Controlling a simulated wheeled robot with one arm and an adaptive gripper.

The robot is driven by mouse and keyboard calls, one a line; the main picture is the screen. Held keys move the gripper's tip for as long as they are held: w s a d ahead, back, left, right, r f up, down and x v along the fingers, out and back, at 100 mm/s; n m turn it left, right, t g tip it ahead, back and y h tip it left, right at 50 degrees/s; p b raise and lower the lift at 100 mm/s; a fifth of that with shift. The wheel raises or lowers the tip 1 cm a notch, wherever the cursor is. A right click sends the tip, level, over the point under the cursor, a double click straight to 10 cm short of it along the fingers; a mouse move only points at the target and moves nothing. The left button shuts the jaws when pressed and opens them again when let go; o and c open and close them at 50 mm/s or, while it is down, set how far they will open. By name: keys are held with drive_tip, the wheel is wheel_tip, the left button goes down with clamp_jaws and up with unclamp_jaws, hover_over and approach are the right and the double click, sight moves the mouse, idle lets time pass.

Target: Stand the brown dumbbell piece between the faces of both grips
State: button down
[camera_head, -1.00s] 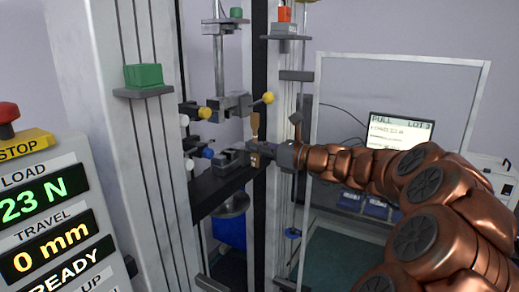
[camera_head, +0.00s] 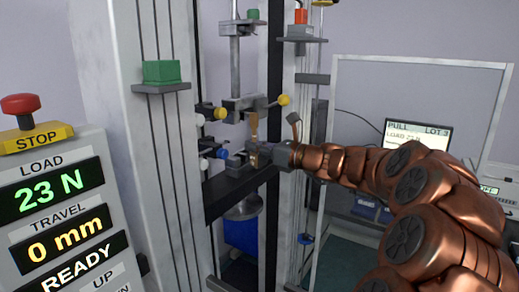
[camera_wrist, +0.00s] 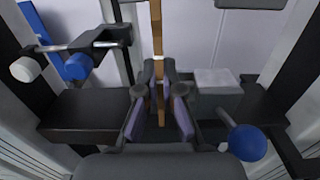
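The brown dumbbell piece (camera_head: 254,124) stands upright beside the machine's grips. Its top end is close to the upper grip (camera_head: 244,103), and its lower part is at my gripper (camera_head: 262,155). The lower grip (camera_head: 237,166) is just left of my gripper, and I cannot tell whether they touch. In the wrist view, the piece (camera_wrist: 158,45) is a narrow upright strip running between the two fingers of my gripper (camera_wrist: 160,80), which close in on it from both sides. Whether the piece lies between the faces of either grip is not clear from these views.
A yellow knob (camera_head: 283,99) sticks out right of the upper grip. A blue knob (camera_wrist: 248,142) is near my gripper's right side in the wrist view. A column with a green block (camera_head: 162,72) stands left. The display panel (camera_head: 60,195) reads 23 N and 0 mm.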

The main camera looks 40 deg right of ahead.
drive_tip(key=shift+p+x, duration=0.6)
drive_tip(key=shift+x, duration=2.2)
drive_tip(key=shift+f, duration=0.25)
drive_tip(key=c, duration=1.2)
unclamp_jaws()
drive_tip(key=shift+c, duration=0.2)
drive_tip(key=v, duration=1.2)
